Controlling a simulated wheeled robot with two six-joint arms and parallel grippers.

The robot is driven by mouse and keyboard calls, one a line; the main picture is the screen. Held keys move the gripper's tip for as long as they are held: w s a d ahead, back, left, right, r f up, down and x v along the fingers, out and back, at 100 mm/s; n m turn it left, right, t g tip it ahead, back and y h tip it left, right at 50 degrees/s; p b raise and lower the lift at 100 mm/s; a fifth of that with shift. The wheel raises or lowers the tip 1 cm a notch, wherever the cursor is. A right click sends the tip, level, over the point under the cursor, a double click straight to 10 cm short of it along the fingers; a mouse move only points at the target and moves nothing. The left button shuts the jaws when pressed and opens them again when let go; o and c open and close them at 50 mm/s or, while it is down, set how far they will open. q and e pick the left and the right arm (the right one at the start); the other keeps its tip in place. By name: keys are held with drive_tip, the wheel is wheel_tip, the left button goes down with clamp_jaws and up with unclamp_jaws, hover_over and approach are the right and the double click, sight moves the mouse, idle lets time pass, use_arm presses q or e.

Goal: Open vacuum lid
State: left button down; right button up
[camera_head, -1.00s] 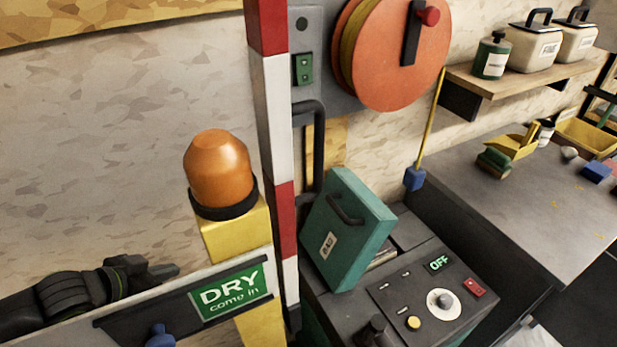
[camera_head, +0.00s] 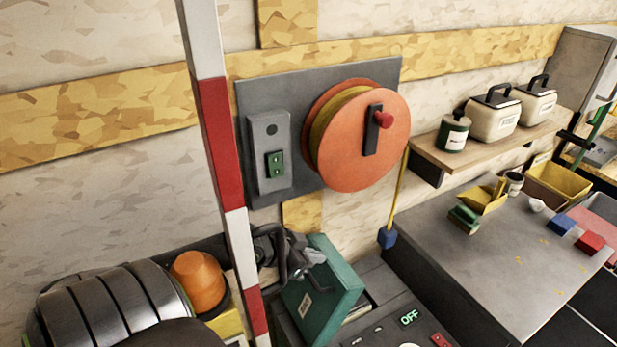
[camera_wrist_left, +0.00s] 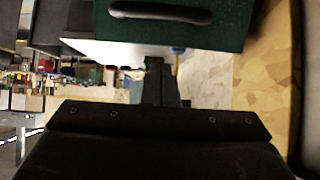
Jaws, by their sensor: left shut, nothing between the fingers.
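The vacuum lid (camera_head: 335,300) is a teal box-shaped cover with a small white label. It stands tilted up at an angle over the dark vacuum body (camera_head: 382,312). My left gripper (camera_head: 315,258) is at the lid's upper left edge in the head view, shut and empty. It partly covers the lid's top; contact is unclear. In the left wrist view the closed fingers (camera_wrist_left: 162,80) point at the teal lid (camera_wrist_left: 228,25), whose black handle (camera_wrist_left: 160,12) shows at the top. My right gripper is not in view.
A red-and-white post (camera_head: 228,150) stands in front of my left arm. An orange lamp (camera_head: 198,280) is beside that arm. An orange reel (camera_head: 365,140) hangs on the wall above. A grey worktop (camera_head: 500,260) with several small items lies right.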

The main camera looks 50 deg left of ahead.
sight(324, 271)
use_arm(q)
drive_tip(key=x, duration=0.2)
drive_tip(key=shift+w+d+f, duration=0.1)
drive_tip(key=shift+w+f, duration=0.05)
drive_tip(key=shift+w, duration=0.1)
drive_tip(key=s+f+p, duration=0.1)
drive_tip(key=s+a+f, duration=0.1)
drive_tip(key=s, duration=0.1)
drive_tip(key=shift+s+f+p, duration=0.1)
drive_tip(key=shift+s+p, duration=0.05)
drive_tip(key=shift+p, duration=0.2)
drive_tip(key=shift+f, duration=0.1)
drive_tip(key=shift+f, duration=0.1)
